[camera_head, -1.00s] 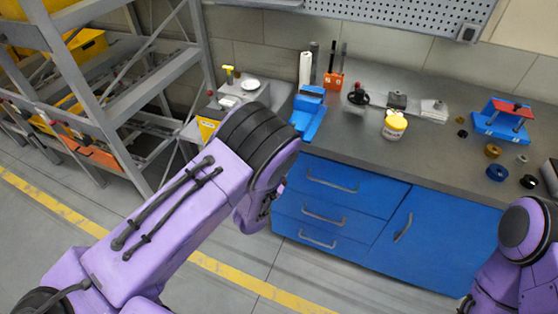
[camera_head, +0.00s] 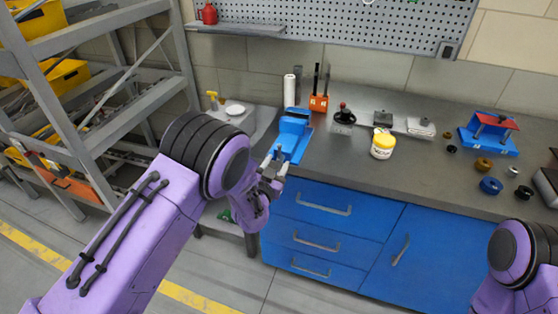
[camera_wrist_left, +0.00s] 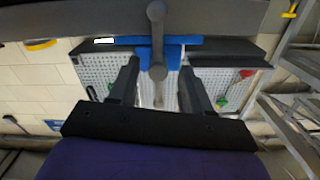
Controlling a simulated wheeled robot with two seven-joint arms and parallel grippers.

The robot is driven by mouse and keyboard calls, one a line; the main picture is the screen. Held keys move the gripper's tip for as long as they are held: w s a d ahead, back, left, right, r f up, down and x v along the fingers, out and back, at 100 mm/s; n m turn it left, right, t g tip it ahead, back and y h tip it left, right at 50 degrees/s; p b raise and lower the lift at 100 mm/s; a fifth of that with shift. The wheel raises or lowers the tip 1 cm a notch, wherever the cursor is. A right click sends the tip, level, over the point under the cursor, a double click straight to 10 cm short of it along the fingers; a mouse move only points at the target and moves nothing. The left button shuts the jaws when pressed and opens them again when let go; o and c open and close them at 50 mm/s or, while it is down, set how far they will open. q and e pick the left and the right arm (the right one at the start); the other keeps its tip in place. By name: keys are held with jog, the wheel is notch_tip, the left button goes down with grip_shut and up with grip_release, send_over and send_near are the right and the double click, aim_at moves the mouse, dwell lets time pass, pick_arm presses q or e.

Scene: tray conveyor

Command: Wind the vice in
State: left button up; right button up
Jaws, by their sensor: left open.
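The blue vice (camera_head: 292,140) stands at the left front edge of the grey workbench. My left gripper (camera_head: 279,161) is open, right at the front of the vice. In the left wrist view the open fingers of my left gripper (camera_wrist_left: 158,90) point toward the vice's blue body (camera_wrist_left: 173,54). A grey handle bar with rounded ends (camera_wrist_left: 156,42) runs up and down in the gap between the fingers. I cannot tell whether a finger touches it. My right arm shows at the lower right, with its gripper out of view.
A yellow-lidded tub (camera_head: 382,146), an orange tool holder (camera_head: 318,103) and a blue fixture with a red top (camera_head: 489,134) stand on the workbench (camera_head: 420,169). A grey rack with yellow bins (camera_head: 62,77) stands at the left. Blue drawers (camera_head: 310,210) lie below.

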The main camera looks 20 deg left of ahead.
pick_arm(q)
jog(key=shift+w, duration=0.8)
jog(key=shift+d, duration=0.15)
grip_shut()
jog(key=shift+f+n, duration=0.15)
jog(key=shift+n, duration=0.25)
jog(key=shift+n+b, duration=0.55)
jog(key=shift+n, duration=0.25)
grip_release()
